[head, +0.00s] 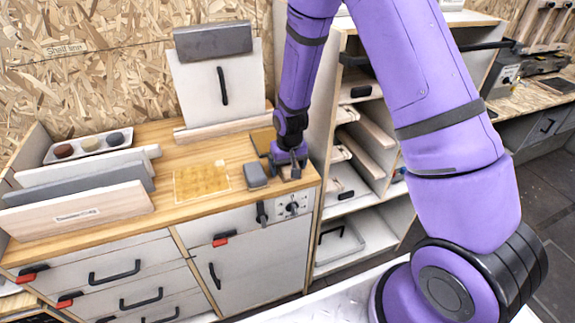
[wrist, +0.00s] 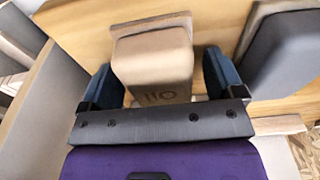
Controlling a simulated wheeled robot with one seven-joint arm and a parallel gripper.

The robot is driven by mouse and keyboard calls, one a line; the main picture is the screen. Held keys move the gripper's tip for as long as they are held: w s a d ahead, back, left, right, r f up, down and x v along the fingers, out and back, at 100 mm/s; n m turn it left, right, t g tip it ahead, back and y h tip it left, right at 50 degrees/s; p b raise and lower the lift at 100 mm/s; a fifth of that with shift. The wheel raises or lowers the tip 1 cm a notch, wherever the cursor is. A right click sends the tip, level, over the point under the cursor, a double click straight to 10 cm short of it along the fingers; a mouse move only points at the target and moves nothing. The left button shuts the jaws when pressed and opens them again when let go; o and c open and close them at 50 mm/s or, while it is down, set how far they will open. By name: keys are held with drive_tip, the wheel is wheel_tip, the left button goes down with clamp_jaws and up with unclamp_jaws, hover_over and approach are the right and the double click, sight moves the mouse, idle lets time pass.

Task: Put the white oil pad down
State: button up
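The oil pad (wrist: 152,62) is a pale beige-white block with dark "OIL" lettering, upside down in the wrist view. It lies between the two fingers of my gripper (wrist: 160,80). A gap shows between the pad and the right finger; the left finger is very near the pad's other side. The fingers look open around it. In the head view my gripper (head: 289,170) is low over the right end of the wooden counter (head: 205,150), near its front edge. I cannot make out the pad there, hidden by the gripper.
A dark grey block (head: 255,175) lies just left of my gripper; it also shows at the right of the wrist view (wrist: 288,55). A yellowish square mat (head: 201,182) lies further left. An upright white panel (head: 220,90) stands behind. A shelf unit (head: 345,190) is to the right.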

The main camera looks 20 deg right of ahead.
wheel_tip(320, 180, up, 13)
drive_tip(key=s, duration=0.2)
wheel_tip(320, 180, up, 9)
drive_tip(key=t, duration=0.1)
hover_over(289, 165)
drive_tip(key=s+d, duration=0.2)
drive_tip(key=s, duration=0.2)
drive_tip(key=s+d+r+t, duration=0.1)
drive_tip(key=s+d+r, duration=0.1)
drive_tip(key=s+r, duration=0.6)
drive_tip(key=s+d+r+t, duration=0.1)
drive_tip(key=s+d+r, duration=0.2)
drive_tip(key=s+r, duration=0.6)
drive_tip(key=shift+s+t, duration=0.4)
drive_tip(key=shift+s, duration=3.05)
drive_tip(key=shift+c, duration=0.2)
